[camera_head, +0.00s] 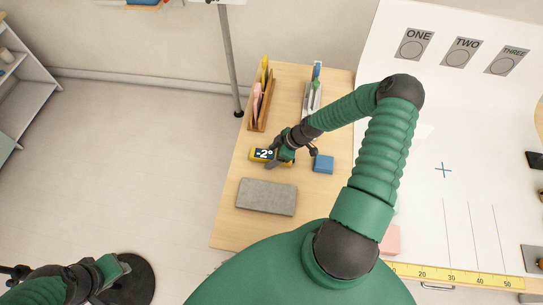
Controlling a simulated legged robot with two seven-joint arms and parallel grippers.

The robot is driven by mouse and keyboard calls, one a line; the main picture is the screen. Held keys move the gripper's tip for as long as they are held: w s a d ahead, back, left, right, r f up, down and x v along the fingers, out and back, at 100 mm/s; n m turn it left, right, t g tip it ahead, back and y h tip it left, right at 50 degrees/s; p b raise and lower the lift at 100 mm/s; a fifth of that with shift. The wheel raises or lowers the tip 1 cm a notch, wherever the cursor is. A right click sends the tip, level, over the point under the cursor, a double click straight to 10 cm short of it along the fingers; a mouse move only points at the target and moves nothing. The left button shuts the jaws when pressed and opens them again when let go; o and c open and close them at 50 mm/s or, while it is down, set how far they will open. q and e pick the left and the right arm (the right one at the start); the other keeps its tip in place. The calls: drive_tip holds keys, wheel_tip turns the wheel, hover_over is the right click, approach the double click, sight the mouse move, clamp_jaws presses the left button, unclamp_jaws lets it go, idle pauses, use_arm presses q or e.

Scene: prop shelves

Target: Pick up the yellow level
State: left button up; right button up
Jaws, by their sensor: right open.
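The yellow level (257,154) lies on the wooden table, with a dark display reading about "2°". My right gripper (289,157) is over its right part and hides some of it. The jaws are open, and I cannot tell whether they touch the level. My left gripper (15,271) is at the lower left, away from the table, partly cut off by the frame edge; its jaws are too unclear to read.
A grey slab (266,197) lies in front of the level, and a blue block (323,164) is to the right. A wooden rack (262,105) with upright items and a light holder (311,98) stand behind. A white sheet (450,130) covers the right side.

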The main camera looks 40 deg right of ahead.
clamp_jaws()
drive_tip(key=shift+r, duration=0.15)
idle(0.4)
